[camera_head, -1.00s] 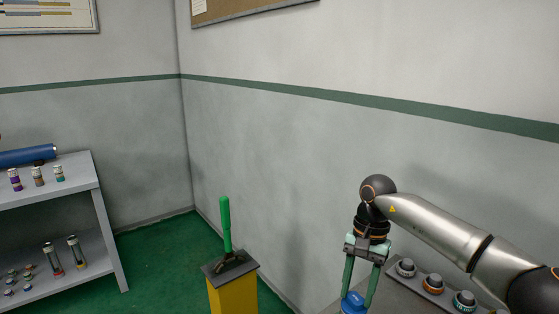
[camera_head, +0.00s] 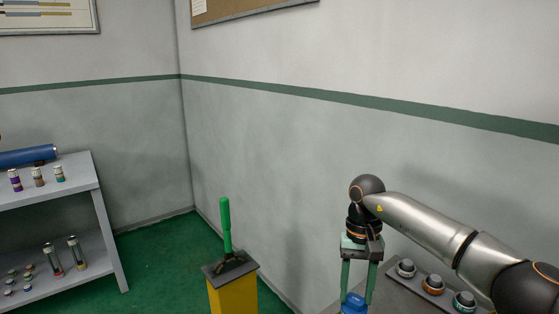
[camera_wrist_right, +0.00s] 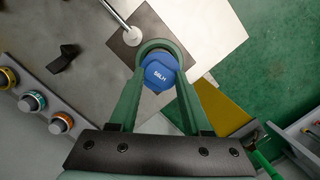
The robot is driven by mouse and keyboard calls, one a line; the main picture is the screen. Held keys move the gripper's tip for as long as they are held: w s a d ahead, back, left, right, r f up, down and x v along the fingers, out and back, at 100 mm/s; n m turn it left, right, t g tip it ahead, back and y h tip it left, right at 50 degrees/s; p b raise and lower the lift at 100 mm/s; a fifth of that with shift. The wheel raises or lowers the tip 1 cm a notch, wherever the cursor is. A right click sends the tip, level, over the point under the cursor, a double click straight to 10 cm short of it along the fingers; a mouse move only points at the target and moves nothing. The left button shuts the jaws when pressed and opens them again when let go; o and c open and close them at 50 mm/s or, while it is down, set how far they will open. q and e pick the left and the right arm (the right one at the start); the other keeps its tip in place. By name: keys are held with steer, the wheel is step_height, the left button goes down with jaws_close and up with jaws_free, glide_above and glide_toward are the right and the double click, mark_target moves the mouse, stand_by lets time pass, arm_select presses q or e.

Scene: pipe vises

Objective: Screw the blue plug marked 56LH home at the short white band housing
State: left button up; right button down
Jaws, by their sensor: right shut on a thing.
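The blue plug (camera_wrist_right: 160,74) carries the marking 56LH, which faces the camera in the right wrist view. Its blue top (camera_head: 354,303) also shows at the bottom edge of the head view. My right gripper (camera_wrist_right: 160,60) is shut on the plug, with its green fingers on either side of it. In the head view the right gripper (camera_head: 355,296) points down. What lies under the plug is hidden, so I cannot tell whether it is seated in a housing. I cannot make out the short white band housing. My left gripper is out of view.
Several capped, banded parts, one with an orange band (camera_head: 433,286), stand on a grey bench beside the right gripper. A yellow pedestal (camera_head: 233,296) with a green handle (camera_head: 226,224) stands to the left. A grey shelf (camera_head: 80,176) holds small banded parts at far left.

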steer(key=shift+c, duration=2.2)
jaws_free()
steer(key=shift+r+p, duration=0.9)
steer(key=shift+r, duration=0.3)
steer(key=shift+f, duration=0.1)
